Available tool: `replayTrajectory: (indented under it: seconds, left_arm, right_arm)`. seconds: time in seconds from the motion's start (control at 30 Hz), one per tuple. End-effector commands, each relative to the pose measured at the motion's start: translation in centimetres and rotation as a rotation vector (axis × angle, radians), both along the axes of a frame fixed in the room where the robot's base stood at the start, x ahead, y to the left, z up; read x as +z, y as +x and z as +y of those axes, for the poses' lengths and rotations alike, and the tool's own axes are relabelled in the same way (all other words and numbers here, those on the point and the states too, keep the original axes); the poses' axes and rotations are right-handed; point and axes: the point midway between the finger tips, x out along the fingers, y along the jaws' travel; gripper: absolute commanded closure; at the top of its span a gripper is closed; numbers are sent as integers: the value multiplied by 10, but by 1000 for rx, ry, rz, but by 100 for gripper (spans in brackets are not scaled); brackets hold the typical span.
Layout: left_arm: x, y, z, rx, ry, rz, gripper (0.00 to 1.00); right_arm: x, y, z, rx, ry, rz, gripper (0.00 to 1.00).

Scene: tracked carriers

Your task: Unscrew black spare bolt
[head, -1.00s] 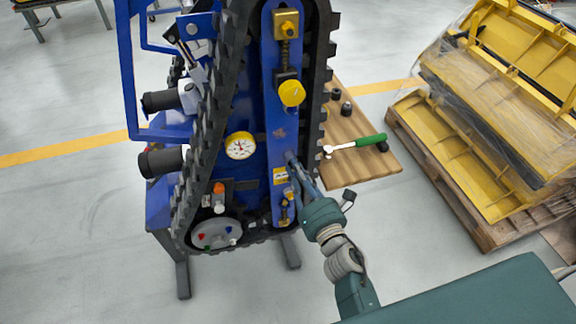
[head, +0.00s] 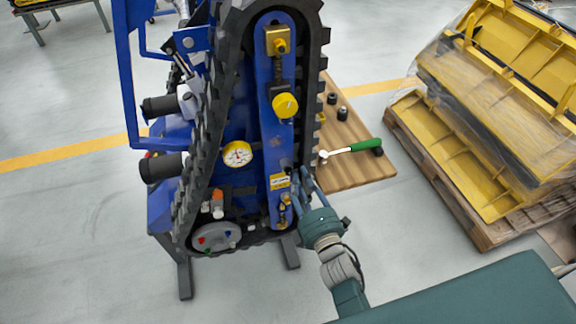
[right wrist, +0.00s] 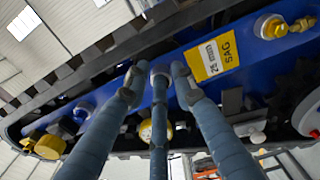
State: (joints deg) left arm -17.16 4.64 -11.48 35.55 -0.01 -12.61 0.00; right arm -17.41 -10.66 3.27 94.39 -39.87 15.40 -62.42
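The blue track carrier (head: 262,150) stands upright in the head view, with a black rubber track around it. A small dark bolt (head: 286,163) sits on its blue side plate just above the yellow label (head: 279,182); I take it as the black spare bolt. My right gripper (head: 299,178) is at this plate, its fingers spread apart. In the right wrist view the fingers (right wrist: 158,76) surround a round bolt head beside the SAG label (right wrist: 212,56); the middle finger partly hides it. No firm grip shows. My left gripper is not in view.
A wooden board (head: 345,173) right of the carrier holds a green-handled ratchet (head: 350,148) and several black sockets. Yellow wrapped parts lie on a pallet (head: 440,193) at the right. A yellow cap (head: 285,106) and a gauge (head: 237,154) stick out from the carrier.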

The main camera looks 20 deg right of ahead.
Motion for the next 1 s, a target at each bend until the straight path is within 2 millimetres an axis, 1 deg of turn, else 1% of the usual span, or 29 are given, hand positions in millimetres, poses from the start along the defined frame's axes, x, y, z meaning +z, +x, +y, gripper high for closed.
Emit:
replayTrajectory:
  seconds: [0.03,0.1,0.2,0.3,0.37,0.43,0.47,0.6,0.7,0.8,1.0]
  left_arm:
    - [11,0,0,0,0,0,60]
    - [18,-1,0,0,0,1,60]
    - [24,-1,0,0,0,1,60]
    - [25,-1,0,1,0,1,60]
    - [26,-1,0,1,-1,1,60]
    - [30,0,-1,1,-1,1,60]
    - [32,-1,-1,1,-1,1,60]
    - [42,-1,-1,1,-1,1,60]
    - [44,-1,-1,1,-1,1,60]
    - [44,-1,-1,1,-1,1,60]
    - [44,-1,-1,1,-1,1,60]
  right_arm:
    - [14,5,23,-25,208,1,73]
    - [15,6,23,-25,398,10,73]
    - [14,7,21,-27,619,18,73]
    - [12,7,20,-29,739,23,73]
    - [11,8,19,-30,779,25,73]
    - [12,8,19,-29,862,29,73]
    - [13,8,19,-27,920,32,73]
    - [13,8,20,-25,1276,51,73]
    - [11,7,20,-22,1481,63,73]
    - [9,6,20,-22,1590,69,73]
    - [7,6,19,-23,1610,71,73]
